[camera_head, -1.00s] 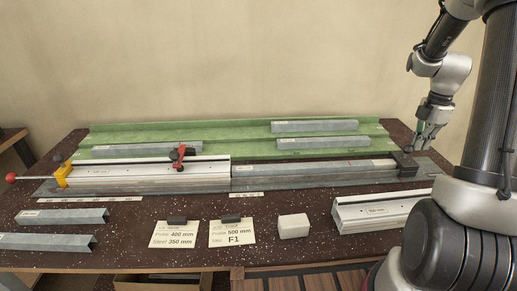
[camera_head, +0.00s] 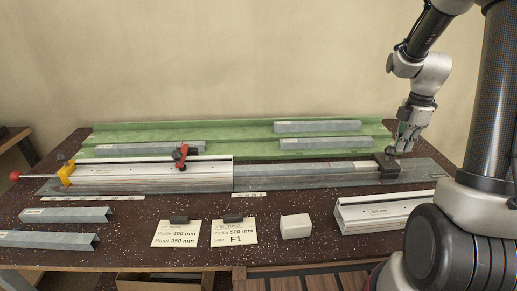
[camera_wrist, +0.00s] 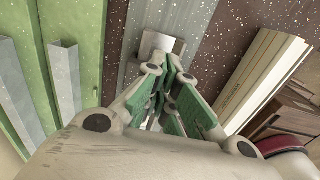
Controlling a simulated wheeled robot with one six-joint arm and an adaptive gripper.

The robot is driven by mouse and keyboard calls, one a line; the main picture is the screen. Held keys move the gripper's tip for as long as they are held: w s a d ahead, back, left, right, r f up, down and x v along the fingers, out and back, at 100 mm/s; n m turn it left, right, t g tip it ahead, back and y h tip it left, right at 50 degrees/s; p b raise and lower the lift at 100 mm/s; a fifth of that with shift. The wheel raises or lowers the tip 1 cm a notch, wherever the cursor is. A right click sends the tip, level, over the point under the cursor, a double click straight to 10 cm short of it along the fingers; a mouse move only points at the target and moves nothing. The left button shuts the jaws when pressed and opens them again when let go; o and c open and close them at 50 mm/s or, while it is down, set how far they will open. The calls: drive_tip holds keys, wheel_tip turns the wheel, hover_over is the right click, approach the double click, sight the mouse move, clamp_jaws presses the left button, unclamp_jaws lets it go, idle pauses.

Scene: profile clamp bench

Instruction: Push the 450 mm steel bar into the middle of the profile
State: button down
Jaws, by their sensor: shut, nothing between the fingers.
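The white profile (camera_head: 130,175) lies along the bench in the fixture, under a red toggle clamp (camera_head: 182,156). The steel bar (camera_head: 290,176) lies in line with it on the right, its left end at or inside the profile's right end; how deep is hidden. A dark block (camera_head: 388,169) sits at the right end of the bar, with a lighter section (camera_head: 367,166) before it. My gripper (camera_head: 403,148) is shut and empty, low behind the block; contact is unclear. In the wrist view my gripper (camera_wrist: 172,68) points at a pale metal piece (camera_wrist: 158,43).
Grey steel bars (camera_head: 318,127) lie in the green rack (camera_head: 250,150) behind. Two more bars (camera_head: 65,215) lie front left. Cards (camera_head: 175,234), a white block (camera_head: 295,226) and another white profile (camera_head: 385,212) line the front.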

drive_tip(key=shift+a, duration=20.2)
drive_tip(key=shift+d, duration=0.75)
wheel_tip(320, 180, up, 7)
